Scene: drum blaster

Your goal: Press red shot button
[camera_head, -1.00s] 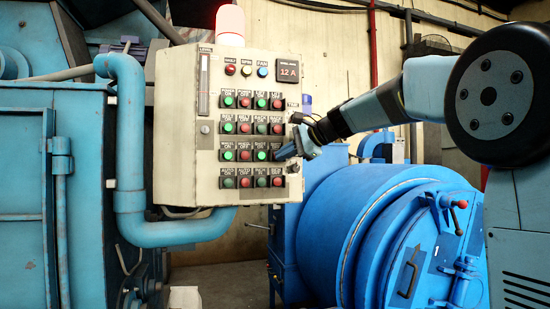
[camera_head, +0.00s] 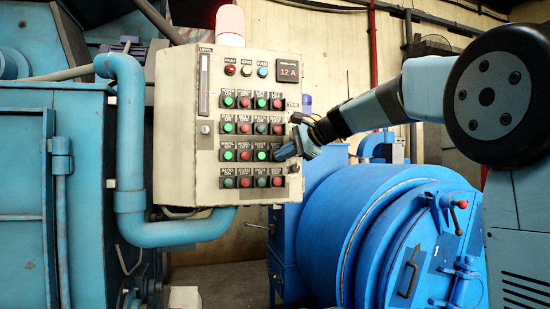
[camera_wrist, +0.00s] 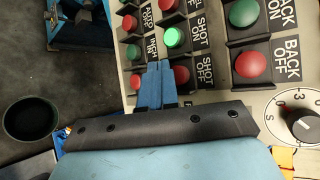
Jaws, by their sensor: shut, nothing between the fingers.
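The red shot button (camera_wrist: 182,77), by the label SHOT OFF, shows beside my fingertips in the wrist view and is partly covered by them. In the head view my gripper hides it. The lit green SHOT ON button (camera_wrist: 174,38) is next to it, and also shows in the head view (camera_head: 261,155). My gripper (camera_wrist: 160,69) is shut, with its blue fingers together and empty. It also shows in the head view (camera_head: 278,154), at the right side of the control panel (camera_head: 210,190). I cannot tell whether the tips touch the button.
Other green and red buttons fill the panel in rows, including BACK OFF (camera_wrist: 251,63). A rotary knob (camera_wrist: 305,121) is at the right in the wrist view. A blue pipe (camera_head: 130,150) runs left of the panel. A large blue drum (camera_head: 350,230) stands to the right.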

